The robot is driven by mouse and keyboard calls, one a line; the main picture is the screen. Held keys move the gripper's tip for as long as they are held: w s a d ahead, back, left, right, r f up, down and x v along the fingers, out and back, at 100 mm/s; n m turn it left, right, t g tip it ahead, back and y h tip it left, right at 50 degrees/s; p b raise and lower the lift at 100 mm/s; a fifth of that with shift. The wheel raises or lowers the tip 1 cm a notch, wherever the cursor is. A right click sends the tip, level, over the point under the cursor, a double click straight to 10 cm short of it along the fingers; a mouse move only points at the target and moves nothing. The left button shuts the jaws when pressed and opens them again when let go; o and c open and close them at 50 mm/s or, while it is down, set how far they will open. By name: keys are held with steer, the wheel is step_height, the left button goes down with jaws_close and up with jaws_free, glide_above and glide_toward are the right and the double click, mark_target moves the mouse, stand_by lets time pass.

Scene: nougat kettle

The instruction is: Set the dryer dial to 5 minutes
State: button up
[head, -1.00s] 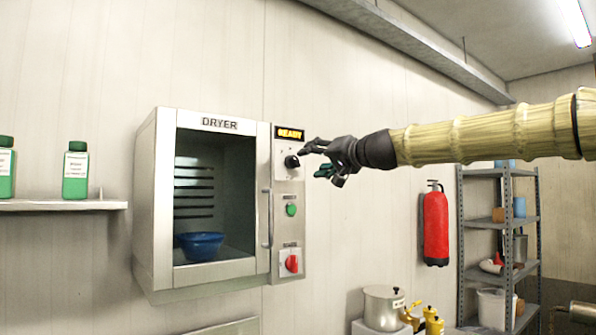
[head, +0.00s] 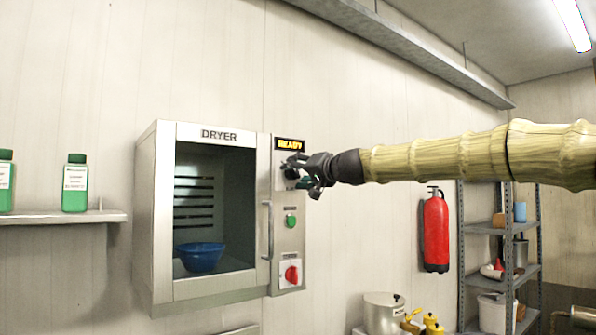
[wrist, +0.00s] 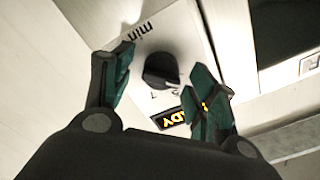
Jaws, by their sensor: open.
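The dryer (head: 159,215) is a pale metal cabinet on the wall with a dark window and a control panel on its right side. Its display (head: 290,144) reads READY. The black dial (wrist: 161,70) sits on a white plate marked "min" in the wrist view. The dial's setting cannot be read clearly. My gripper (head: 290,174) is at the dial in the head view and hides much of it. In the wrist view my gripper (wrist: 165,85) is open, with one teal-padded finger on each side of the dial. I cannot tell whether the fingers touch it.
Below the dial are a green button (head: 291,221) and a red knob (head: 291,274). A vertical door handle (head: 267,230) stands left of the panel. A blue bowl (head: 201,257) is inside the dryer. A red fire extinguisher (head: 436,232) hangs on the wall to the right.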

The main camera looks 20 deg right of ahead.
steer(key=shift+w, duration=0.1)
steer(key=c, duration=1.1)
steer(key=shift+o, duration=0.2)
steer(key=shift+m, duration=0.3)
steer(key=m, duration=0.3)
steer(key=shift+m, duration=2.6)
steer(key=shift+f, duration=0.1)
steer(key=o, duration=1.1)
steer(key=shift+c, duration=0.2)
